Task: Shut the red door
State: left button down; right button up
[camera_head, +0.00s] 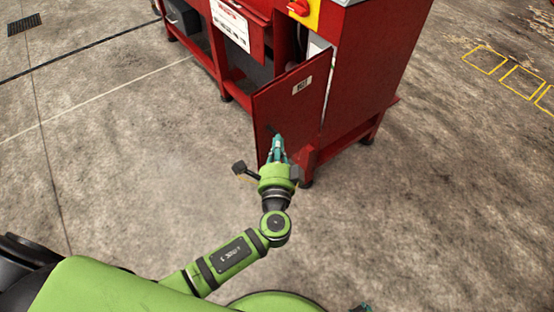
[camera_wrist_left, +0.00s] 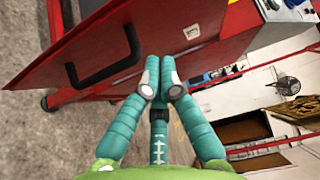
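The red door (camera_head: 288,105) hangs open from the red cabinet (camera_head: 370,65), its free edge swung out to the left. It carries a small white label near its top. In the left wrist view the door (camera_wrist_left: 150,32) fills the upper part, with a black bar handle (camera_wrist_left: 108,66) on its face. Only a teal bit of my right gripper (camera_head: 362,308) shows at the bottom edge.
A red workbench (camera_head: 225,62) with a grey box on its shelf extends left of the cabinet. A red switch on a yellow plate (camera_head: 303,10) is above the door. The concrete floor (camera_head: 130,140) left of the door is clear. Yellow squares mark the floor at right.

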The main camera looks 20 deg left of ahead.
aim_at(268, 119)
pick_arm(q)
jog(key=shift+w+a+p, duration=0.35)
jog(key=shift+w+a, duration=1.4)
jog(key=shift+a, duration=0.15)
pick_arm(e)
jog(key=shift+s+d+g, duration=0.15)
jog(key=shift+s+g, duration=0.15)
jog(key=shift+s, duration=1)
jog(key=shift+f, duration=0.1)
